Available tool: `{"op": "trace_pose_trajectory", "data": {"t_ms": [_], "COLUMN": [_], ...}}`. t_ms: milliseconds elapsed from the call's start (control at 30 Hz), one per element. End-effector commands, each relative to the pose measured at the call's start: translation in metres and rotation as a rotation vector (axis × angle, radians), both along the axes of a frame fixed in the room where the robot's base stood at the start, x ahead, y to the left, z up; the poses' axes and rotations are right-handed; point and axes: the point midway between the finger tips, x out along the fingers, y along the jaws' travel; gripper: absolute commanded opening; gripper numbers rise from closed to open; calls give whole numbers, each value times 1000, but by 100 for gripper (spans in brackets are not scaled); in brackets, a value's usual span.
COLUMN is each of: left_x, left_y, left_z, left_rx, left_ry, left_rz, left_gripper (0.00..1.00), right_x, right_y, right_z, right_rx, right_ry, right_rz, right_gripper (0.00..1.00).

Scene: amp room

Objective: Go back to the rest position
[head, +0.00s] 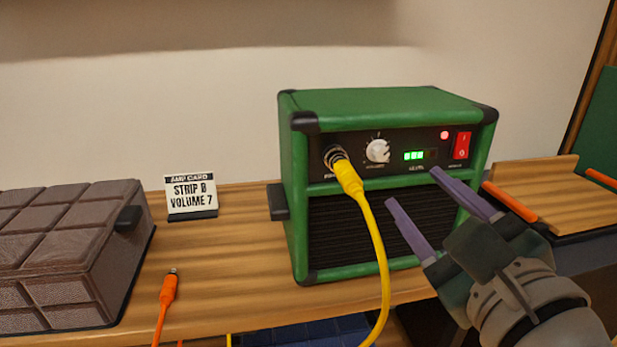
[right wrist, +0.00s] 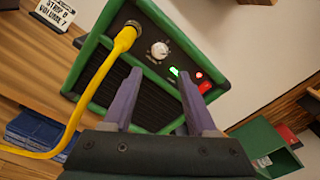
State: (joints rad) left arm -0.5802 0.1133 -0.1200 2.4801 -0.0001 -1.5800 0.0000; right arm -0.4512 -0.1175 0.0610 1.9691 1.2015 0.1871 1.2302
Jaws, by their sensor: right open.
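My right gripper (head: 418,192) is open and empty in front of the green amp (head: 375,105), its two purple fingers apart. In the right wrist view the fingers (right wrist: 158,100) point at the amp's front, below the white volume knob (right wrist: 160,49). The knob also shows in the head view (head: 377,151). A yellow cable (head: 378,240) is plugged into the amp's left jack. The red power switch (head: 462,146) has a lit red light beside it, and the level display (head: 414,156) shows green. My left gripper is in neither view.
A card (head: 191,197) reading "STRIP B VOLUME 7" stands left of the amp. A grey padded case (head: 70,250) is at the far left. An orange-plugged cable (head: 169,290) lies near the front edge of the wooden table (head: 240,225). A wooden tray (head: 560,210) is at right.

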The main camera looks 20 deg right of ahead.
Motion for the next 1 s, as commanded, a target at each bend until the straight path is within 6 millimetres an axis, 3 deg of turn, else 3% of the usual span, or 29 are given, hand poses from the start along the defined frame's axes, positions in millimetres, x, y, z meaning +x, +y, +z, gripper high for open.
{"op": "trace_pose_trajectory", "data": {"t_ms": [233,367,500,600,667,767,867,1000], "left_x": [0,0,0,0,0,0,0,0], "left_y": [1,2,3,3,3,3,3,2], "left_z": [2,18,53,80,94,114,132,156], "left_rx": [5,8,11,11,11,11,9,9], "left_ry": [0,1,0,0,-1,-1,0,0], "left_rz": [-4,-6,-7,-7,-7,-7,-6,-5], "left_gripper": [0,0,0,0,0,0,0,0], "right_x": [1,6,-1,-26,-46,-81,-116,-163], "right_y": [2,30,94,132,142,137,116,74], "right_z": [3,26,57,59,53,44,41,54], "right_rx": [-16,-188,-653,-1090,-1334,-1681,-1946,-2205], "right_ry": [3,39,137,232,293,396,506,669], "right_rz": [13,150,482,768,930,1174,1399,1708], "right_gripper": [58,58,58,58,58,58,58,58]}}
